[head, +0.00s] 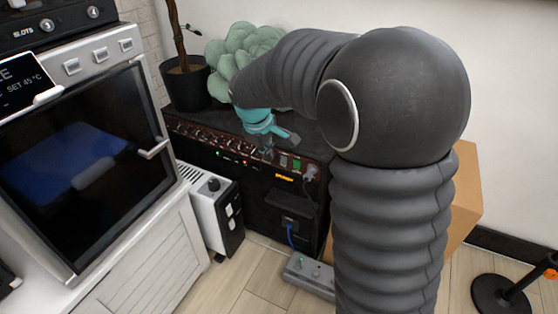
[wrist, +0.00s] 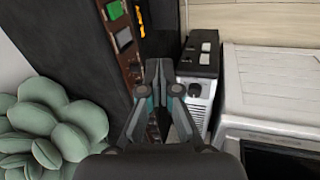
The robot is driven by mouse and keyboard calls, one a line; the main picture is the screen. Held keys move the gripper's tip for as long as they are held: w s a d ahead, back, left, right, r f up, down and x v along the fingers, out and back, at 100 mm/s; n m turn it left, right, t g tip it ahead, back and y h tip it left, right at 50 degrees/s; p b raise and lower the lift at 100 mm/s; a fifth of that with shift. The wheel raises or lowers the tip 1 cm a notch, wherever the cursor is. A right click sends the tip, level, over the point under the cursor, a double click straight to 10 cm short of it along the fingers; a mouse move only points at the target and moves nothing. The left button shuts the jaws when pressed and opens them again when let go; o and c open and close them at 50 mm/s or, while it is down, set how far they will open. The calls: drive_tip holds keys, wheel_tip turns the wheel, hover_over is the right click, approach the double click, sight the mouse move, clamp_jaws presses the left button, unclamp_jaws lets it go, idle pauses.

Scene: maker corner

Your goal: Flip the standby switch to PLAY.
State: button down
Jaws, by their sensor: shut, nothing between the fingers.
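A black amplifier (head: 262,198) stands against the wall with a brown control panel along its top front edge. The panel carries a row of knobs and, near its right end, a green rocker switch (head: 297,163) and a darker grey one (head: 284,160). In the wrist view the green switch (wrist: 115,10) and the grey switch (wrist: 124,38) lie beyond and left of my fingertips. The labels are too small to read, so I cannot tell which is standby or its setting. My gripper (head: 267,151) is shut and empty over the panel, left of the switches; its tips also show in the wrist view (wrist: 158,65).
A white heater-like unit (head: 205,207) stands left of the amplifier. A power strip (head: 309,276) lies on the floor, and a cardboard box (head: 466,195) is at the right.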

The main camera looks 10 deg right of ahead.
sight(284, 160)
drive_tip(key=shift+d+r+n, duration=0.15)
drive_tip(key=shift+r+n, duration=0.05)
drive_tip(key=shift+n, duration=0.3)
drive_tip(key=shift+f, duration=0.1)
drive_tip(key=w+d+f, duration=0.4)
drive_tip(key=w+f, duration=0.1)
drive_tip(key=f, duration=0.4)
drive_tip(key=shift+w+d+f, duration=0.2)
drive_tip(key=shift+w+f, duration=0.2)
